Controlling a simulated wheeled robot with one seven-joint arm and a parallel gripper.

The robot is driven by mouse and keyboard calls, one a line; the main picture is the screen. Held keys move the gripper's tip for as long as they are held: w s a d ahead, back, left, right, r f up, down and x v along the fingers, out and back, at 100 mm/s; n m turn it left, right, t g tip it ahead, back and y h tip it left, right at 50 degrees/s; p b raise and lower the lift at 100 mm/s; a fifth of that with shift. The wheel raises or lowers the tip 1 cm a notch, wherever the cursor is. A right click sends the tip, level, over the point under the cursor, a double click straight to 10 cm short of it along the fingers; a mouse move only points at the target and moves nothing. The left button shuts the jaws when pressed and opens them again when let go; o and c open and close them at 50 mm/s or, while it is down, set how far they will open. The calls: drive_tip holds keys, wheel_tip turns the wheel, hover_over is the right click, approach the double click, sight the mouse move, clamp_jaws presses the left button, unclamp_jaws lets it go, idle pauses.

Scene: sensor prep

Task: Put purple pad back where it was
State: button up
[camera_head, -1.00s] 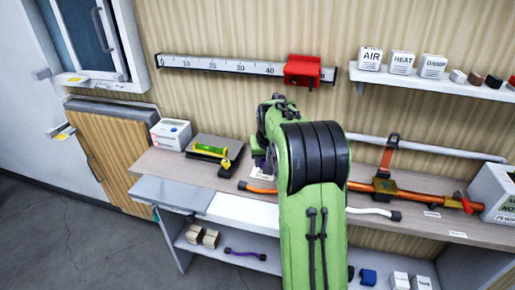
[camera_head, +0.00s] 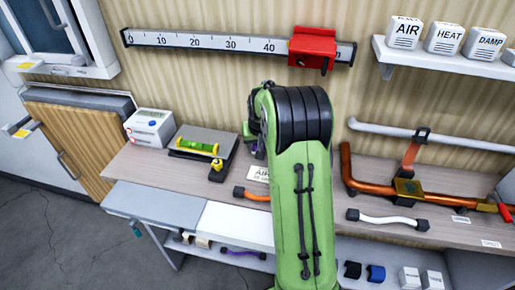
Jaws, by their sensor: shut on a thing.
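My green arm fills the middle of the head view and hides most of my gripper (camera_head: 252,138), which shows only in part at the arm's left edge, above the workbench. The fingertips and the rest of the pad are hidden behind the arm. A small white card (camera_head: 258,173) marked AIR lies on the bench just below.
A dark tray with a green level (camera_head: 197,147) and a white box (camera_head: 150,127) stand left on the bench (camera_head: 150,165). Copper pipework (camera_head: 375,188) and a white hose (camera_head: 388,219) lie right. A wall ruler (camera_head: 200,40) has a red slider (camera_head: 313,47). Labelled blocks (camera_head: 405,32) sit on the upper shelf.

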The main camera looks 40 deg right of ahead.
drive_tip(key=shift+f, duration=0.4)
drive_tip(key=shift+r, duration=0.1)
drive_tip(key=o, duration=0.6)
drive_tip(key=shift+f, duration=0.2)
drive_tip(key=shift+c, duration=0.2)
drive_tip(key=o, duration=0.5)
drive_tip(key=shift+c, duration=0.2)
drive_tip(key=shift+r, duration=0.1)
